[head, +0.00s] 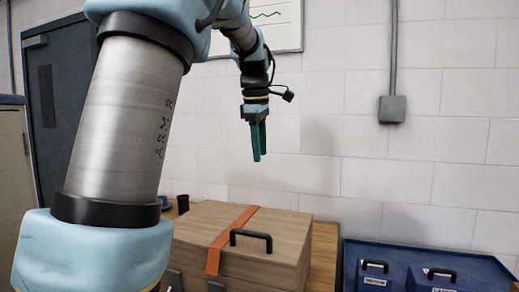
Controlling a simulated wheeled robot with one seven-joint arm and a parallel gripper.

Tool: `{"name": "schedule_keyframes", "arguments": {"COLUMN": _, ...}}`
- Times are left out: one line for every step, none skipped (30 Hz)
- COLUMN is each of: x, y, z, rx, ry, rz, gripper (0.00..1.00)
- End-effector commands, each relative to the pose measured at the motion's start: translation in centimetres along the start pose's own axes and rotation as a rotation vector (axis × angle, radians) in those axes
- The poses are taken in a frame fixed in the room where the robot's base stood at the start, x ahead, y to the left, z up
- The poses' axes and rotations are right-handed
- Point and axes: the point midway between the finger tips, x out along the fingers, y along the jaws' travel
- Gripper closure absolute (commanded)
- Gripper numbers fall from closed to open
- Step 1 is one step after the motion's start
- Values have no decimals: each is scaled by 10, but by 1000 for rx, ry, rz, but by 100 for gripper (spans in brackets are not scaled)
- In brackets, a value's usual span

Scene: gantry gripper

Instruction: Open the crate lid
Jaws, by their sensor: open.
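A wooden crate (199,264) stands on a wooden table in the lower middle of the head view. Its lid (285,230) is down and looks closed. A black handle (251,240) is on the lid, and an orange strap (227,239) runs over the top and down the front. My gripper (258,158) hangs above the crate, pointing down, with its green fingers open and empty. It is clear of the lid and handle. The crate's left side is partly hidden behind my arm.
A blue tray (350,254) at the lower right holds blue boxes with black handles (376,274). A black cup (183,204) stands behind the crate at left. A white block wall with a grey conduit box (392,109) is behind.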

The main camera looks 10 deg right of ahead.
Motion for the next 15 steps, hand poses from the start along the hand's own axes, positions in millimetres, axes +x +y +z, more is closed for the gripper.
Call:
{"name": "schedule_keyframes", "arguments": {"x": -7, "y": 2, "z": 0, "rx": 0, "ry": 0, "rz": 0, "gripper": 50}}
{"name": "schedule_keyframes", "arguments": {"x": -9, "y": 3, "z": 0, "rx": 0, "ry": 0, "rz": 0, "gripper": 50}}
{"name": "schedule_keyframes", "arguments": {"x": -11, "y": 4, "z": 0, "rx": 0, "ry": 0, "rz": 0, "gripper": 50}}
{"name": "schedule_keyframes", "arguments": {"x": -13, "y": 4, "z": 0, "rx": 0, "ry": 0, "rz": 0, "gripper": 50}}
{"name": "schedule_keyframes", "arguments": {"x": -15, "y": 5, "z": 0, "rx": -1, "ry": 0, "rz": 0, "gripper": 50}}
{"name": "schedule_keyframes", "arguments": {"x": -18, "y": 6, "z": 0, "rx": -1, "ry": 0, "rz": 0, "gripper": 50}}
{"name": "schedule_keyframes", "arguments": {"x": -19, "y": 6, "z": 0, "rx": -1, "ry": 0, "rz": 0, "gripper": 50}}
{"name": "schedule_keyframes", "arguments": {"x": -21, "y": 7, "z": 0, "rx": 0, "ry": 0, "rz": 0, "gripper": 50}}
{"name": "schedule_keyframes", "arguments": {"x": -24, "y": 8, "z": 0, "rx": 0, "ry": 0, "rz": 0, "gripper": 50}}
{"name": "schedule_keyframes", "arguments": {"x": -25, "y": 8, "z": 0, "rx": 0, "ry": 0, "rz": 0, "gripper": 50}}
{"name": "schedule_keyframes", "arguments": {"x": -26, "y": 9, "z": 0, "rx": 0, "ry": 0, "rz": 0, "gripper": 50}}
{"name": "schedule_keyframes", "arguments": {"x": -27, "y": 9, "z": 0, "rx": 0, "ry": 0, "rz": 0, "gripper": 50}}
{"name": "schedule_keyframes", "arguments": {"x": -27, "y": 9, "z": 0, "rx": 0, "ry": 0, "rz": 0, "gripper": 50}}
{"name": "schedule_keyframes", "arguments": {"x": -27, "y": 9, "z": 0, "rx": 0, "ry": 0, "rz": 0, "gripper": 50}}
{"name": "schedule_keyframes", "arguments": {"x": -26, "y": 9, "z": 0, "rx": 0, "ry": 0, "rz": 0, "gripper": 50}}
